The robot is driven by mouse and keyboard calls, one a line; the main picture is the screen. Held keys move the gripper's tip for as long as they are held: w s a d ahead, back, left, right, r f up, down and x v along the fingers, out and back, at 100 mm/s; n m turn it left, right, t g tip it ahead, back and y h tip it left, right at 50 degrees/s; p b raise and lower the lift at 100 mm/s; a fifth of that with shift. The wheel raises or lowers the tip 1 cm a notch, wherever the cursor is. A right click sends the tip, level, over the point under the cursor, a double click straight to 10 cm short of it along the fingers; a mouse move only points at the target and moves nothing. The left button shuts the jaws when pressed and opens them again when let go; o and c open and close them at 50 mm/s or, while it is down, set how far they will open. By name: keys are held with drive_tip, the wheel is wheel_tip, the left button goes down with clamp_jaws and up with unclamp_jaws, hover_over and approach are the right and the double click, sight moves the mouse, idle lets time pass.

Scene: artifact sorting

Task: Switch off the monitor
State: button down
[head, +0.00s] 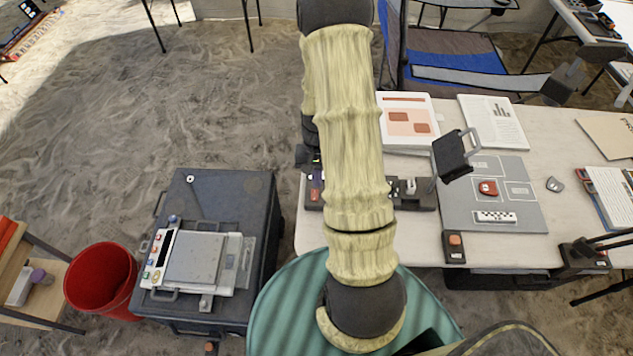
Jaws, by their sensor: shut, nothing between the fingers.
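I cannot tell for sure which thing is the monitor. A flat device (195,258) with a grey panel and a white edge with coloured buttons lies on the black case at the lower left. A small dark panel (452,156) with a grey frame stands tilted above the right table. The arm hides part of the table's left end.
The white table (410,245) on the right holds papers, a grey mat (465,215) and small dark boxes with orange buttons. A red bucket (101,280) stands beside the black case (260,205). A blue folding chair (440,60) is behind the table. Sandy floor is open at the upper left.

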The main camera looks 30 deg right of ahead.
wheel_tip(320, 180, up, 7)
drive_tip(key=shift+s+a+b, duration=0.3)
drive_tip(key=shift+s+a, duration=0.05)
drive_tip(key=shift+s, duration=0.05)
idle(0.4)
drive_tip(key=s+a+r+n+t, duration=0.2)
drive_tip(key=a+r+n, duration=0.1)
drive_tip(key=a+r, duration=0.2)
drive_tip(key=s+a+r+n+t+h, duration=0.1)
drive_tip(key=s+a+r+n+t, duration=0.1)
drive_tip(key=a+r, duration=0.4)
drive_tip(key=shift+s+a+n, duration=0.7)
drive_tip(key=shift+n, duration=0.2)
